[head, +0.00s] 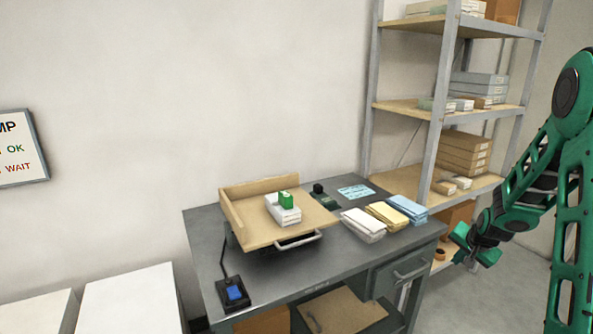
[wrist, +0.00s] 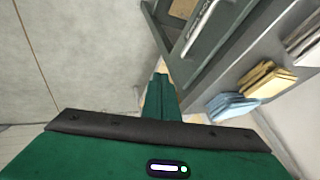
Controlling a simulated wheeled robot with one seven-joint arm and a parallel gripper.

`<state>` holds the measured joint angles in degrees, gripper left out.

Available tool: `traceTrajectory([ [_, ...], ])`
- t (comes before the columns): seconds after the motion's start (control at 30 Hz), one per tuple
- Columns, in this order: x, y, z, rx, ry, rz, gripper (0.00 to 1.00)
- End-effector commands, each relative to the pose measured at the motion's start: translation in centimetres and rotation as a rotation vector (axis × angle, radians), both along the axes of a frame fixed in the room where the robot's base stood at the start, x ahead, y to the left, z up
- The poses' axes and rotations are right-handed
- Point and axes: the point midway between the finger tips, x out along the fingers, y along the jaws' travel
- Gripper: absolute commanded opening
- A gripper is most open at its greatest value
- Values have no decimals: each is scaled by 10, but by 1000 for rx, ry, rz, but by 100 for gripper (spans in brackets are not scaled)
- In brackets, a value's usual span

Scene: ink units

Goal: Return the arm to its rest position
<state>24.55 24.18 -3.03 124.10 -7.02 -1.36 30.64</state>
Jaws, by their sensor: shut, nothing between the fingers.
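My green arm stands at the right of the head view, bent, with my gripper (head: 474,247) hanging to the right of the desk's right end, apart from it. In the wrist view the fingers of my gripper (wrist: 161,82) are together, with nothing between them. Beyond the fingertips, the wrist view shows the side of the grey desk (wrist: 230,60) and the floor.
A shelf rack (head: 436,115) stands behind. Floor (head: 480,300) shows right of the desk.

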Motion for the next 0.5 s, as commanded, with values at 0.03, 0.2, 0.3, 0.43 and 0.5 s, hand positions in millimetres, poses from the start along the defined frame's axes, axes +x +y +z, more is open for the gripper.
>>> traceTrajectory([
  [0.03,-13,4,16,-17,22,19,0],
  [0.2,-69,19,54,-55,136,82,0],
  [0.3,-105,29,73,-69,200,118,0],
  [0.43,-153,43,96,-75,278,161,0],
  [0.5,-180,51,107,-74,318,186,0],
])
